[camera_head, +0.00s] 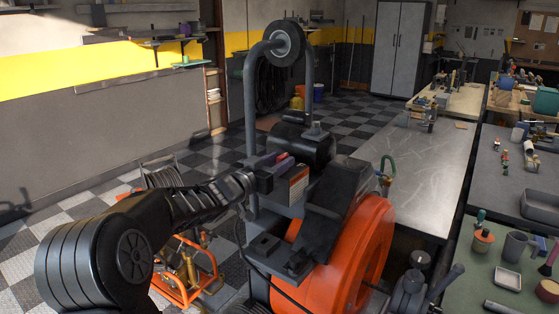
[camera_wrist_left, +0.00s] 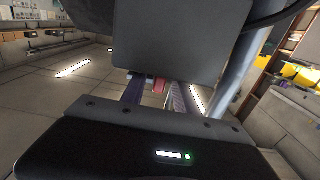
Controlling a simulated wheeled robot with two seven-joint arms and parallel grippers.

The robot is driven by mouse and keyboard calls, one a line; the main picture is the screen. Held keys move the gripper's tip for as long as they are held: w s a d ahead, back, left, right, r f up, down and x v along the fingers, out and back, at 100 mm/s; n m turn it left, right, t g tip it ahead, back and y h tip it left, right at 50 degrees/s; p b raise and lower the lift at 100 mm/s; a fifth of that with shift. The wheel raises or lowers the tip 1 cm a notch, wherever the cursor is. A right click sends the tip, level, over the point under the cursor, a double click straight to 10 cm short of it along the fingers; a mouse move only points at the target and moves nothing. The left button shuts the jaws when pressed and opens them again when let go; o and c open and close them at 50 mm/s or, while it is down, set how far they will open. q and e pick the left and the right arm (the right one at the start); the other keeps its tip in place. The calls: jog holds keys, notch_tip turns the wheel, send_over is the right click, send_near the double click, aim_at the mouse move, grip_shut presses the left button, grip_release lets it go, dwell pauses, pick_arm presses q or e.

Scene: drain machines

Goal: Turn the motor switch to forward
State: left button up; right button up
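The drain machine stands in the middle of the head view, with an orange drum (camera_head: 365,255), a dark upright frame and a black motor (camera_head: 305,145). A grey box (camera_head: 292,185) with an orange-and-white label sits on its frame. My left gripper (camera_head: 276,163) reaches this box from the left. In the left wrist view the gripper's two fingers (camera_wrist_left: 155,94) are apart. A small red part (camera_wrist_left: 158,86), perhaps the motor switch, shows between their tips under a grey panel (camera_wrist_left: 165,45). Contact and the switch's position cannot be told. My right gripper is not in view.
A smaller orange-framed machine (camera_head: 187,275) stands on the checkered floor to the left. A grey workbench (camera_head: 420,165) is close on the right, and a green-topped table (camera_head: 470,265) holds several tools and cups. A dark cable hangs at the machine's front.

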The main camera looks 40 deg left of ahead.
pick_arm(q)
jog(key=shift+w, duration=0.15)
jog(key=shift+c, duration=0.3)
grip_shut()
